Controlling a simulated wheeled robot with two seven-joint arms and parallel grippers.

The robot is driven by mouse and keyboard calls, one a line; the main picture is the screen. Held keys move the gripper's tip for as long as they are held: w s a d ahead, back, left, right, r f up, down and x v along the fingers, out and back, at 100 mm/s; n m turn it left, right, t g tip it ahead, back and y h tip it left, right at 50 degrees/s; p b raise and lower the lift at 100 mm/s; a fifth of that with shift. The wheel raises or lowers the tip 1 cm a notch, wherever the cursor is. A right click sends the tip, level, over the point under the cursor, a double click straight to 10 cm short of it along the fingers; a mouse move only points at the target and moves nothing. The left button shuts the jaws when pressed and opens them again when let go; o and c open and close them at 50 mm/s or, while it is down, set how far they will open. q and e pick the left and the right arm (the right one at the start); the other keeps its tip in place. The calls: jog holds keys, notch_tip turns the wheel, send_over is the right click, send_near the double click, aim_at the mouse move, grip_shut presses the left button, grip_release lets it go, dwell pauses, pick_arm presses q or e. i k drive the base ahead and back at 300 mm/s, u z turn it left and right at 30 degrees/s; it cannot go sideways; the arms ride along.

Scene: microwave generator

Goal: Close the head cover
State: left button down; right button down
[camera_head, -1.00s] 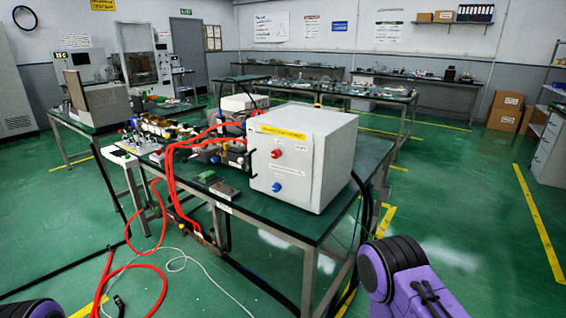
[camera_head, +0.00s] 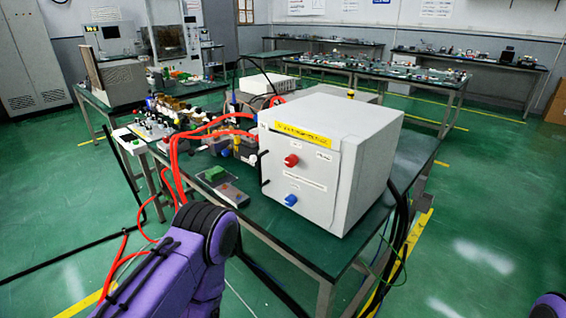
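The white generator box (camera_head: 362,165) stands upright on the near green-topped table (camera_head: 290,235). Its front panel (camera_head: 297,185) carries a yellow label, a red knob (camera_head: 291,160), a blue knob (camera_head: 290,199) and a dark handle at its left edge. The panel looks flush with the box. I cannot tell which part is the head cover; it may be among the small apparatus (camera_head: 175,115) left of the box. My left arm enters at the lower left, in front of the table; its fingers do not show. Only a bit of my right arm shows at the lower right corner. Neither gripper is visible.
Red hoses (camera_head: 178,150) run from the apparatus down to the floor. A small green-and-grey device (camera_head: 221,186) lies near the table's front edge. Black cables hang at the table's right end. More equipment tables (camera_head: 410,75) stand behind.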

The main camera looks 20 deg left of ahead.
aim_at(314, 180)
jog(key=u, duration=0.3)
jog(key=i, duration=0.9)
jog(key=u, duration=0.5)
